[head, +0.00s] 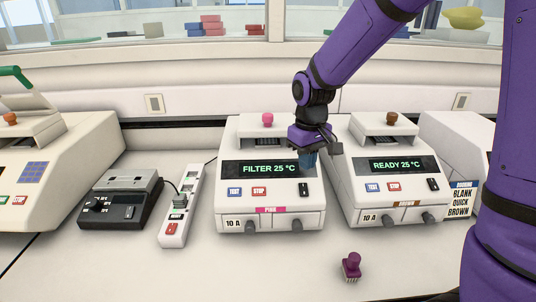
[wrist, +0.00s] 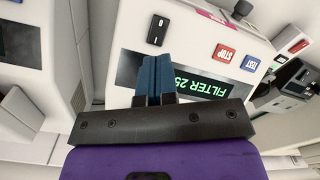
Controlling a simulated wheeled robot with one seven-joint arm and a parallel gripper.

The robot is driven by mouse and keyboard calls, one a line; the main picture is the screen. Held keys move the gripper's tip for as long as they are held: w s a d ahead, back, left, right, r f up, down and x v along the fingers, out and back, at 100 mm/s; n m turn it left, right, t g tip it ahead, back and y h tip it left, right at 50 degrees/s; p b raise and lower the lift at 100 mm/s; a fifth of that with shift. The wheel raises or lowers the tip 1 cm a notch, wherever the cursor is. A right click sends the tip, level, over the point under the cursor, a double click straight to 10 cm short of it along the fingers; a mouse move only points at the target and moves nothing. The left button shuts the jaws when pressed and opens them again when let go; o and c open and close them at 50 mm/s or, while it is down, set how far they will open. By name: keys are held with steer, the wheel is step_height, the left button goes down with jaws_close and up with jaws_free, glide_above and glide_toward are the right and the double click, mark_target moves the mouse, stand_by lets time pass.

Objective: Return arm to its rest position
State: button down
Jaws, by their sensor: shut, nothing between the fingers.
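My gripper (head: 309,158) hangs from the purple arm in front of the display of the pink-labelled thermal cycler (head: 270,195). In the wrist view, the blue fingers of my gripper (wrist: 154,72) are together with nothing between them. The pink-labelled cycler's display reads "FILTER 25 °C"; the same display shows upside down in the wrist view (wrist: 185,84). The brown-labelled cycler (head: 385,190) stands to the right, its display reading "READY 25 °C".
A purple knobbed piece (head: 352,267) stands on the front bench. A white power strip (head: 180,205) and a dark dry-block device (head: 120,198) lie left of the cyclers. Another cycler (head: 55,165) with a green handle is at far left. The bench front is mostly clear.

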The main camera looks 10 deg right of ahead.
steer(key=s+d+r+m+t, duration=0.2)
steer(key=s+d+r, duration=0.1)
steer(key=s+r, duration=0.5)
steer(key=s+d+r+m+t, duration=0.1)
steer(key=s+d+r+t, duration=0.2)
steer(key=s+r, duration=0.4)
steer(key=s+d, duration=0.1)
steer(key=s, duration=0.7)
steer(key=shift+r+m, duration=0.4)
